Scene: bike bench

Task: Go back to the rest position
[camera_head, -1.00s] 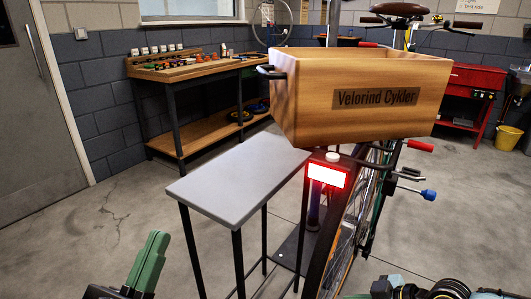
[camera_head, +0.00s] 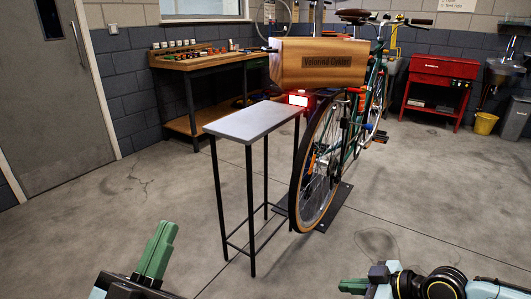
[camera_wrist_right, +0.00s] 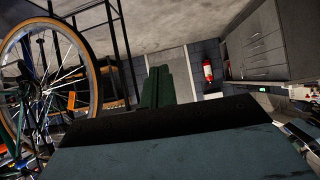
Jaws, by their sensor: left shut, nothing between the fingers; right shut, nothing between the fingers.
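My left gripper (camera_head: 157,250) is at the lower left of the head view, its green fingers together and pointing up, with nothing between them. My right gripper (camera_head: 353,286) is at the bottom right of the head view, shut and empty, its fingers pointing left. Its closed fingers also show in the right wrist view (camera_wrist_right: 160,88). Both grippers are over open floor, apart from everything. The bicycle (camera_head: 322,165) stands beyond them with a wooden box (camera_head: 318,68) on its rear and a lit red lamp (camera_head: 298,99) below the box.
A small grey-topped table (camera_head: 250,121) stands left of the rear wheel. A wooden workbench (camera_head: 200,60) is along the back wall; a red cabinet (camera_head: 443,68) and yellow bucket (camera_head: 485,123) are at right. The right wrist view shows grey drawers (camera_wrist_right: 262,45). The near floor is clear.

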